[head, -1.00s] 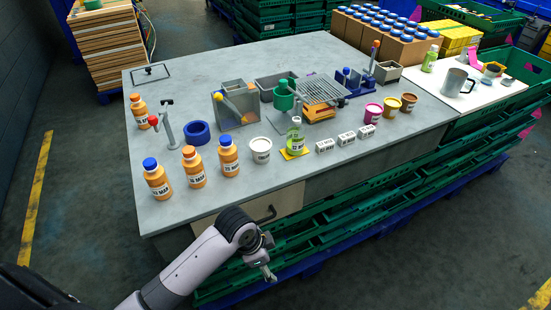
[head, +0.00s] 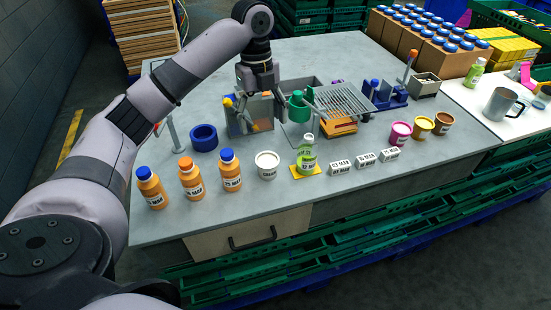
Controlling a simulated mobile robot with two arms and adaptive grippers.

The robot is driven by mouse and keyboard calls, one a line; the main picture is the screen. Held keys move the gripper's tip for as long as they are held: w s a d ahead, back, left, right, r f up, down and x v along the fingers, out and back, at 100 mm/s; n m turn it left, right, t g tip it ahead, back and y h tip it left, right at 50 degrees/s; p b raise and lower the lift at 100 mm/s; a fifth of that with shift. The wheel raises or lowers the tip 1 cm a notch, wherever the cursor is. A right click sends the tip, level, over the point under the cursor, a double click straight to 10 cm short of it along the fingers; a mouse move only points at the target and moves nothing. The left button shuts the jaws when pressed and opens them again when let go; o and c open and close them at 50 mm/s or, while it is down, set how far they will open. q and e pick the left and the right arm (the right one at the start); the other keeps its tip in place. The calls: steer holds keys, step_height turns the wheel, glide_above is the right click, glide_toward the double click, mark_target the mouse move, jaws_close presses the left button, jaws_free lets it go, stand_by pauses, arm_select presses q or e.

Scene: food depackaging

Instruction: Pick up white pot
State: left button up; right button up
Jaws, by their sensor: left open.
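The white pot (head: 267,166) stands upright on the grey table, between an orange bottle with a blue cap (head: 230,170) and a green bottle (head: 306,155). It is in plain view and nothing touches it. My left gripper (head: 257,108) points down over the grey box at the back of the table, beyond the pot and apart from it. It is open; its fingertips are small and hard to tell from the box behind. I see nothing in its grasp. My right gripper is not in view.
Orange bottles (head: 191,178) stand left of the pot. White labelled blocks (head: 341,167) and coloured pots (head: 399,133) stand to the right. A wire rack (head: 343,101) is behind. The table strip in front of the pot is clear.

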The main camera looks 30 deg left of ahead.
mark_target(267, 159)
arm_select(q)
steer(key=f, duration=0.3)
steer(key=f+p, duration=0.1)
steer(key=f, duration=0.6)
steer(key=shift+s+d+f, duration=0.3)
steer(key=shift+f, duration=0.05)
steer(key=shift+w+d+f+p, duration=0.15)
steer(key=shift+f+p, duration=0.4)
steer(key=shift+f, duration=0.8)
steer(key=shift+w+d+f+p, duration=0.15)
steer(key=shift+f+p, duration=0.35)
steer(key=shift+f, duration=0.8)
steer(key=shift+s, duration=0.1)
steer(key=shift+c, duration=0.2)
steer(key=c, duration=1.2)
